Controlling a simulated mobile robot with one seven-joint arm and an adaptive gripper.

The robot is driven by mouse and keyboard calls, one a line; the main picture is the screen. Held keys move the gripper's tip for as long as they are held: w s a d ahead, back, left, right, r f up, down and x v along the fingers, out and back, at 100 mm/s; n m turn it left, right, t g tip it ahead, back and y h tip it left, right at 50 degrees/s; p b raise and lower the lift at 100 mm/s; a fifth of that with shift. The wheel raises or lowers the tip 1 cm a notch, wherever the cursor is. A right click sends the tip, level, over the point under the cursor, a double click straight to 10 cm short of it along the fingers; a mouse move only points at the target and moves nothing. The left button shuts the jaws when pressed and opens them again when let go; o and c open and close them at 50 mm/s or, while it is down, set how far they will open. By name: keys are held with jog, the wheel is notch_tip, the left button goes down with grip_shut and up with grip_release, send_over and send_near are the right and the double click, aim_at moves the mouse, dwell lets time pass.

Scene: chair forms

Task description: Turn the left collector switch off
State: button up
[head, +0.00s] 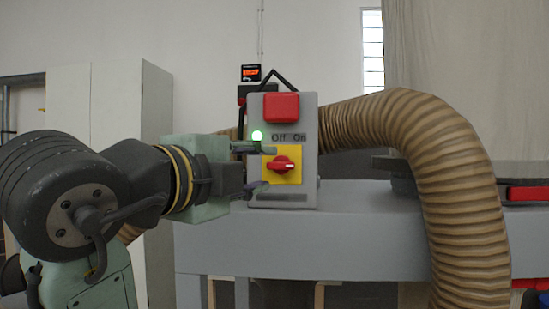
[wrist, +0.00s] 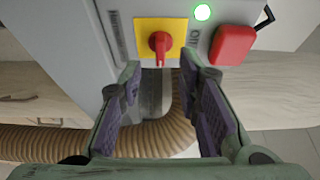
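The collector switch is a red knob (head: 281,165) on a yellow plate (head: 294,178), on the front of a grey box (head: 309,150) under an "Off On" label. The knob lies horizontal in the head view, its white mark towards the right. A green light (head: 257,135) is lit above left of it. My gripper (head: 266,168) is open, its fingers above and below the knob's level at the left. In the wrist view the knob (wrist: 160,43) shows beyond the gap between my open fingers (wrist: 160,78). Nothing is between them; I cannot tell whether they touch the knob.
A red button cover (head: 281,107) sits above the switch on the same box. A thick ribbed brown hose (head: 455,160) curves behind and to the right. The box stands on a grey surface (head: 360,220). A white cabinet (head: 110,100) is at the left.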

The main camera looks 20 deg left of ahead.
aim_at(278, 166)
jog(key=w, duration=0.2)
jog(key=w+p, duration=0.1)
jog(key=w, duration=0.3)
jog(key=shift+d+p, duration=0.3)
jog(key=shift+d, duration=0.1)
jog(key=shift+c, duration=0.2)
jog(key=shift+s, duration=0.1)
grip_shut()
